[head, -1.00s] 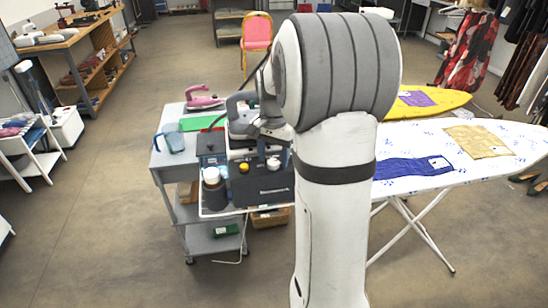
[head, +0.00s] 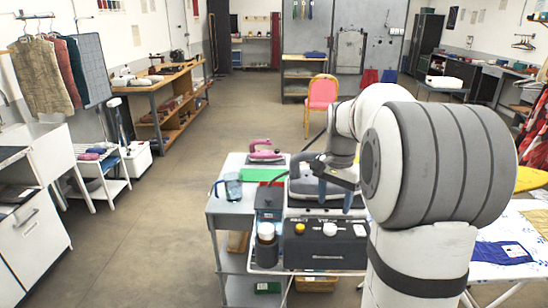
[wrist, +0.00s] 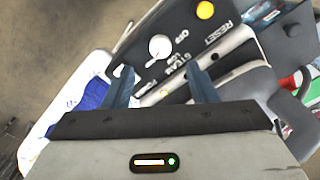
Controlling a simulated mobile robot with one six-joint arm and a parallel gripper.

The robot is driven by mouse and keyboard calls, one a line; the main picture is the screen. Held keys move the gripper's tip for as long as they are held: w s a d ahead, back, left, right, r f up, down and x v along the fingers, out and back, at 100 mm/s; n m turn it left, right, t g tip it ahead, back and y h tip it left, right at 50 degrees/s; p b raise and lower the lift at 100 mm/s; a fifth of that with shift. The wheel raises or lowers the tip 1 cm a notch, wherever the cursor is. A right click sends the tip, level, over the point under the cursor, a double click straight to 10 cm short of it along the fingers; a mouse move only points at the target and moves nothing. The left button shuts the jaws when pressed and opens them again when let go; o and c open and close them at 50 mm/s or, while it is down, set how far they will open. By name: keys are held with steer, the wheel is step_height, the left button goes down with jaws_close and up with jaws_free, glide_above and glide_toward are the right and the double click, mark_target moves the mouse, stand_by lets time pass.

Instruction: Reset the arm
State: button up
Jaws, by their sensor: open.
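My gripper (head: 336,190) hangs over the grey cart (head: 222,206), above a dark control box (head: 328,257) with a yellow button (head: 299,228) and a white knob (head: 330,229). In the wrist view my gripper (wrist: 160,78) is open, with two blue-grey fingers apart and nothing between them. Past the fingers lies the box's panel, with the white knob (wrist: 159,47), the yellow button (wrist: 205,10) and lettering that includes OFF, STEAM and RESET. My arm hides part of the cart's right side in the head view.
The ironing board (head: 533,268) is at right. A pink chair (head: 321,93) is behind. Open floor lies left of the cart.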

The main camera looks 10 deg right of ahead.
steer(key=s+a+f+n+t, duration=0.1)
steer(key=s+a+n, duration=0.4)
steer(key=s, duration=0.5)
steer(key=s+a+f+n+t, duration=0.2)
steer(key=s+a+n, duration=0.3)
steer(key=s+a, duration=0.4)
steer(key=shift+s+f+n, duration=0.3)
steer(key=shift+s+f, duration=0.05)
steer(key=shift+s, duration=0.15)
stand_by(0.6)
